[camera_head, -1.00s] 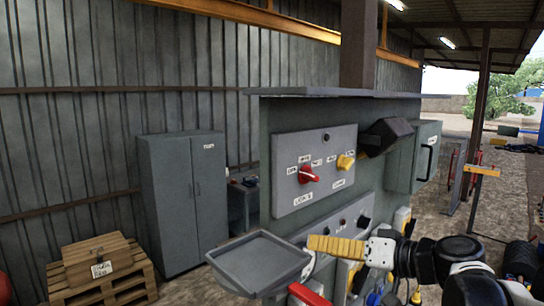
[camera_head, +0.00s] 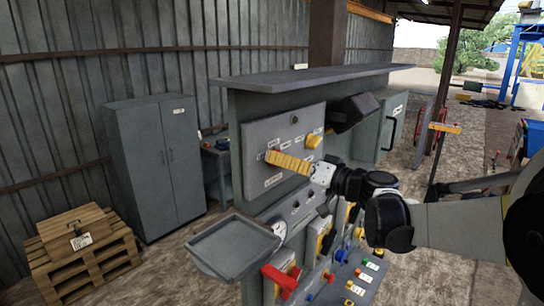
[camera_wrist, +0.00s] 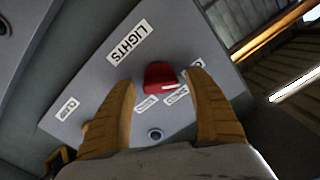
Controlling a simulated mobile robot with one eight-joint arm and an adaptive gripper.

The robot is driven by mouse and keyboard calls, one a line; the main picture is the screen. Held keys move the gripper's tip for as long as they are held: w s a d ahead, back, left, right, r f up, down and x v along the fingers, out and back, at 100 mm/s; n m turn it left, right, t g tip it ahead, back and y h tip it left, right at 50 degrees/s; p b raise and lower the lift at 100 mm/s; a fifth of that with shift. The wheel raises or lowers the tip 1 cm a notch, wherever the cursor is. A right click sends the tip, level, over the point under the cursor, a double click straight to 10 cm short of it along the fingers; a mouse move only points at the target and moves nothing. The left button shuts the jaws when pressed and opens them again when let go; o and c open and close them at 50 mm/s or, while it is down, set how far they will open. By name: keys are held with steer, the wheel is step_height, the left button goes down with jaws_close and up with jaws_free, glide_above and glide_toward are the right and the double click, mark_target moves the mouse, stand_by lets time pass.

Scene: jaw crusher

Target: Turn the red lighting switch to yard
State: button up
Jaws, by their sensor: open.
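The red lighting switch (camera_wrist: 161,76) shows in the wrist view on a grey panel (camera_wrist: 75,85) with a "LIGHTS" label (camera_wrist: 130,43) beside it. It has a white pointer mark on its right side. Smaller labels lie around it, partly covered by my fingers. My gripper (camera_wrist: 160,100) is open, with one yellow finger on each side of the switch in that view. I cannot tell whether the fingers touch it. In the head view my gripper (camera_head: 285,164) is in front of the panel (camera_head: 308,118) and hides the red switch.
A yellow switch (camera_head: 313,141) sits to the right on the same panel. A dark box-like hood (camera_head: 355,109) juts out right of it. Below are a grey tray (camera_head: 235,245), a red handle (camera_head: 280,277) and several coloured buttons. A grey cabinet (camera_head: 155,165) stands at the left.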

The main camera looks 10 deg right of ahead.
steer(key=shift+w+a, duration=0.25)
steer(key=shift+w, duration=0.1)
steer(key=shift+s, duration=0.1)
steer(key=c, duration=1.2)
